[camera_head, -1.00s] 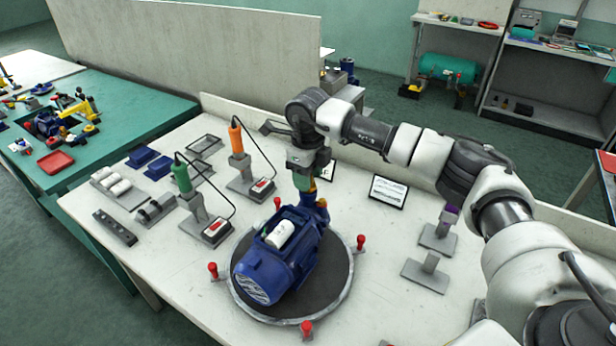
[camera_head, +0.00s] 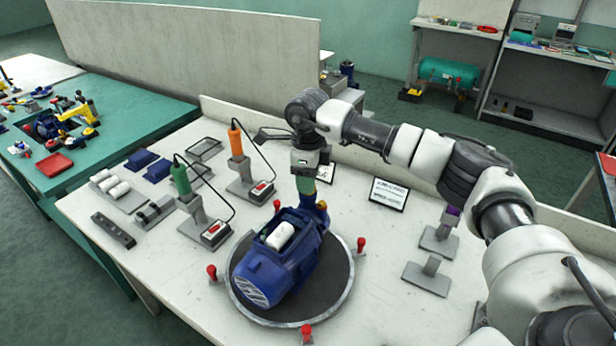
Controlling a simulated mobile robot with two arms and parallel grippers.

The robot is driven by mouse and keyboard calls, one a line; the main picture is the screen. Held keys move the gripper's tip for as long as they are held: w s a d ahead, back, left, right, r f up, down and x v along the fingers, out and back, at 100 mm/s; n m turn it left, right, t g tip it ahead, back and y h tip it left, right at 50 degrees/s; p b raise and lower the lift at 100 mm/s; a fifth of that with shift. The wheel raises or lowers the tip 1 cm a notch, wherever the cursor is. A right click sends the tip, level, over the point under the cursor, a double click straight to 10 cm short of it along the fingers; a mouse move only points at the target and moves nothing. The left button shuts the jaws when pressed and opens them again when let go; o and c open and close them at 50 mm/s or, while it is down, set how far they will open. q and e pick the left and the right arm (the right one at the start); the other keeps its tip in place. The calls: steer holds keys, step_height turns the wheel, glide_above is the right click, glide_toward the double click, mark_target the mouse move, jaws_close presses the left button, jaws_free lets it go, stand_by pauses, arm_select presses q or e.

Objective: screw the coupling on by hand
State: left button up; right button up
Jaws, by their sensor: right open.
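A blue pump unit (camera_head: 272,272) with a white cylinder (camera_head: 280,236) on top rests on a round dark turntable (camera_head: 325,290) with red-knobbed posts on its rim. My right gripper (camera_head: 306,184) points down at the far end of the pump, just over its brass-coloured fitting (camera_head: 321,209). The gripper is open, with yellowish and green parts showing at its fingers. I cannot tell which part is the coupling, nor whether the fingers touch the fitting. My left gripper is not in view.
A green-handled screwdriver (camera_head: 181,180) and an orange-handled one (camera_head: 235,140) stand in holders to the left. White cylinders (camera_head: 110,184) lie on a tray at the far left. Grey stands (camera_head: 428,276) and a sign (camera_head: 388,194) are at the right.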

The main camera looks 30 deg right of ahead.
steer(key=shift+c, duration=0.3)
jaws_close()
steer(key=m, duration=0.2)
steer(key=shift+m+p, duration=0.3)
steer(key=shift+m, duration=0.5)
steer(key=m, duration=0.3)
steer(key=shift+p, duration=0.3)
steer(key=shift+m, duration=0.3)
